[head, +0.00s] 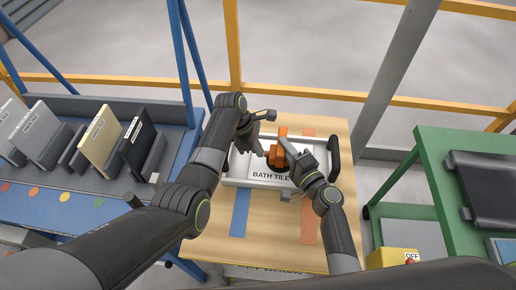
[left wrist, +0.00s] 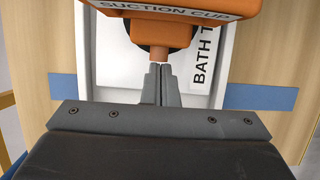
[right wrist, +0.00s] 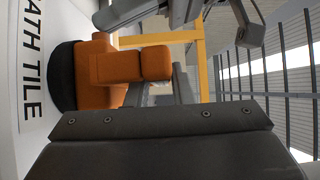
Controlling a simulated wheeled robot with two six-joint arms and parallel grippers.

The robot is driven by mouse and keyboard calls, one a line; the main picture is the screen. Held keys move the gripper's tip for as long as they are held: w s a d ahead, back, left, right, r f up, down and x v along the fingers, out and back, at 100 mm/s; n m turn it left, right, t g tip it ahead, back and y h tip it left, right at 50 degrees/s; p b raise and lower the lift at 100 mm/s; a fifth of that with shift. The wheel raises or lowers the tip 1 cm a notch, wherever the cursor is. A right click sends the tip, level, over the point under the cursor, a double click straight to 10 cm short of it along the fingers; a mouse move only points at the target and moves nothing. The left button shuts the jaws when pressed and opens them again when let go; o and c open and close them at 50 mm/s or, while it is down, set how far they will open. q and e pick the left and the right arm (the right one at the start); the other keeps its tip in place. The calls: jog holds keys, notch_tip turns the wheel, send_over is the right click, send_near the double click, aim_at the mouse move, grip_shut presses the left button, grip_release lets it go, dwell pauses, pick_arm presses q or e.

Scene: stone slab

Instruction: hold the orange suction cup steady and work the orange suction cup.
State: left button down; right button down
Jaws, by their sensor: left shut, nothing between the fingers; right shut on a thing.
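The orange suction cup (head: 281,152) stands on the white tile marked BATH TILE (head: 240,171), its dark rubber base against the tile. In the left wrist view its orange body (left wrist: 165,40) carries the words SUCTION CUP. My left gripper (head: 262,152) is shut and empty, its closed fingertips (left wrist: 162,68) right at a small orange knob on the cup's near side; whether they touch I cannot tell. My right gripper (head: 296,160) is shut on the orange suction cup. In the right wrist view the cup's orange body (right wrist: 118,66) lies at its fingers, which are largely hidden.
The tile lies on a wooden table (head: 265,255) with blue and orange strips and black handles beside the tile. A blue rack (head: 90,185) with several upright panels stands left. A green bench (head: 440,190) with a black slab stands right. A yellow rail runs behind.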

pick_arm(q)
jog(key=shift+s+d+r, duration=0.1)
jog(key=shift+s+d, duration=0.1)
jog(key=shift+d, duration=0.2)
pick_arm(e)
jog(key=shift+a+f, duration=0.1)
jog(key=shift+a, duration=0.1)
pick_arm(q)
jog(key=a, duration=0.2)
jog(key=w+a, duration=0.1)
jog(key=a, duration=0.1)
jog(key=shift+w+a, duration=0.1)
jog(key=shift+a, duration=0.25)
pick_arm(e)
jog(key=shift+d, duration=0.2)
pick_arm(q)
jog(key=v, duration=1)
pick_arm(e)
jog(key=c, duration=1.2)
grip_release()
pick_arm(q)
jog(key=w+a+r, duration=0.1)
jog(key=a+r, duration=0.1)
jog(key=a, duration=0.5)
jog(key=w+a+r, duration=0.2)
jog(key=a, duration=0.4)
jog(key=shift+a+r, duration=0.2)
jog(key=shift+a, duration=0.15)
